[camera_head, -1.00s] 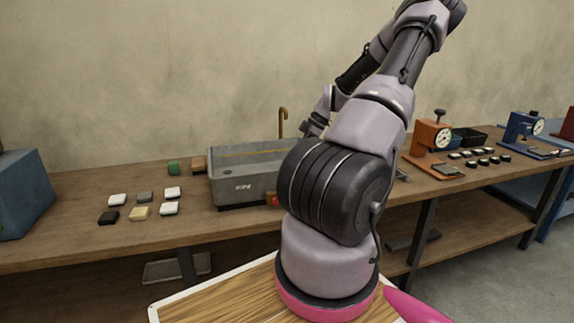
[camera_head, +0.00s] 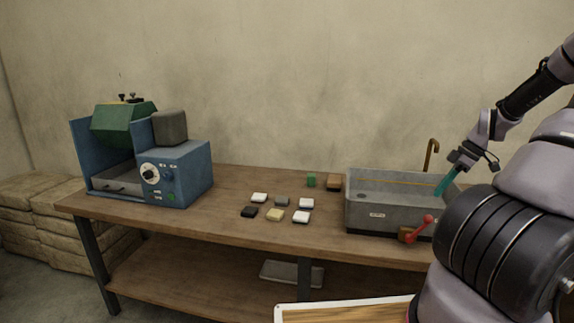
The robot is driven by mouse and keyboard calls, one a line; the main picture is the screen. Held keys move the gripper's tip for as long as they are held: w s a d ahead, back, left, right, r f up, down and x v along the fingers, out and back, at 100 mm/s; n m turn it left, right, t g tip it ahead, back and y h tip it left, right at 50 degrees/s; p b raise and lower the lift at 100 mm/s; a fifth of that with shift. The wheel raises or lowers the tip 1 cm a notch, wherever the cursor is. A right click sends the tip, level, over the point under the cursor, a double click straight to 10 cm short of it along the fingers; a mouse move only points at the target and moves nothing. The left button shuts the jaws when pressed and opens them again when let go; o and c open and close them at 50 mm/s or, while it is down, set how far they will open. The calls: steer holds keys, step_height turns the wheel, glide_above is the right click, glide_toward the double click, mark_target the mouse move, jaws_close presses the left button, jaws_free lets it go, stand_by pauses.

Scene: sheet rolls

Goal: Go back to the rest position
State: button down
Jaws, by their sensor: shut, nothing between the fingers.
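My gripper (camera_head: 443,186) shows at the right, with teal fingertips pointing down and to the left. It is shut and empty, and in the picture it overlaps the right part of the grey basin (camera_head: 376,214). I cannot tell how far above the basin it is. My arm rises along the right edge and hides the bench beyond the basin.
A wooden bench (camera_head: 190,228) runs along the wall. It bears a blue machine (camera_head: 184,172), several small blocks (camera_head: 275,215), a green block (camera_head: 311,180) and a brown block (camera_head: 334,183). A red lever (camera_head: 418,229) is at the basin's front. Stacked sacks (camera_head: 45,235) stand at far left.

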steer(key=s+a+r+m+t+h, duration=0.1)
steer(key=s+a+r+m+h, duration=0.25)
steer(key=a+r, duration=0.55)
steer(key=s+a+r+m+h, duration=0.25)
steer(key=a+r+m, duration=0.25)
steer(key=a+r, duration=0.4)
steer(key=s+a+r+m+t+y, duration=0.1)
steer(key=s+a+r+m+t, duration=0.1)
steer(key=s+a+r+m, duration=0.1)
steer(key=s+a+r+m+t+y, duration=0.2)
steer(key=s+a+r+m, duration=0.2)
steer(key=s, duration=0.6)
step_height(320, 180, up, 3)
steer(key=shift+s+a+f+t, duration=0.15)
steer(key=shift+a+t, duration=0.25)
steer(key=shift+a, duration=0.2)
steer(key=shift+m, duration=0.25)
